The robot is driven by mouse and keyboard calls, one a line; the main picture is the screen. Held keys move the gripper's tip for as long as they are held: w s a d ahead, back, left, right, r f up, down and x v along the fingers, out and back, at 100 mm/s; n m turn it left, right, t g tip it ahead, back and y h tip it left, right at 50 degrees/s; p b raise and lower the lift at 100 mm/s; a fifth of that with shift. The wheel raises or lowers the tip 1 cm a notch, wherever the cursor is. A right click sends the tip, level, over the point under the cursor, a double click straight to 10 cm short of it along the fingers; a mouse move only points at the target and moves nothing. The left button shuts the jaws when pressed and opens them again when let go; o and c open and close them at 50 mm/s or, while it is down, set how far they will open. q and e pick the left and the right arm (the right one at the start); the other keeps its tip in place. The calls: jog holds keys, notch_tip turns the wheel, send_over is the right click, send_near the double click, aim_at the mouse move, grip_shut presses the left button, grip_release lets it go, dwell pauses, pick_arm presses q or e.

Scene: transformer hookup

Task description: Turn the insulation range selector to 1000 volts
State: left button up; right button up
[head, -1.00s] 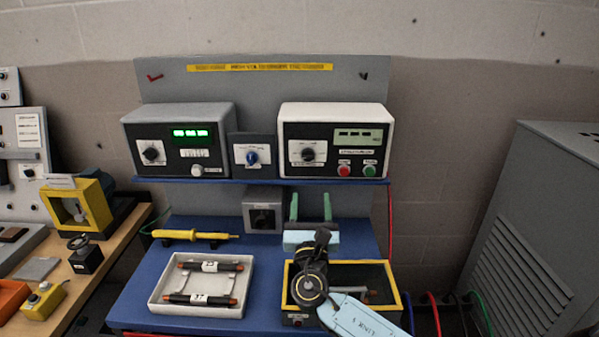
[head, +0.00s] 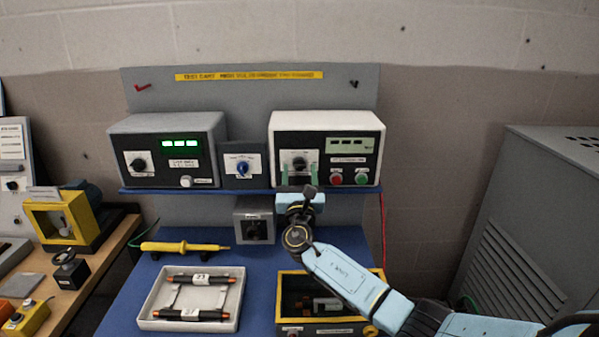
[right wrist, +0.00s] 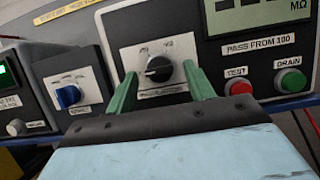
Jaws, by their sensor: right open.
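The insulation tester (head: 345,128) is a white-topped box with a black face, a grey display and a round black range selector (head: 299,163), on the blue shelf at the right. In the right wrist view the selector (right wrist: 159,68) shows its pointer tilted toward the right; the scale marks around it are too small to read surely. My right gripper (head: 300,172) is open, its two green fingers (right wrist: 162,88) either side of the selector's lower part. Whether they touch the knob I cannot tell. My left gripper is out of view.
Red (head: 336,179) and green (head: 362,179) buttons sit just right of the selector. A blue-knobbed switch box (head: 243,164) and a tester with a green display (head: 170,150) stand to the left. Below are a white tray (head: 236,300) and a yellow-rimmed box (head: 281,303).

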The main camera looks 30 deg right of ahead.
jog(key=shift+w+d+r, duration=0.1)
jog(key=shift+w+d, duration=0.05)
jog(key=shift+w, duration=0.05)
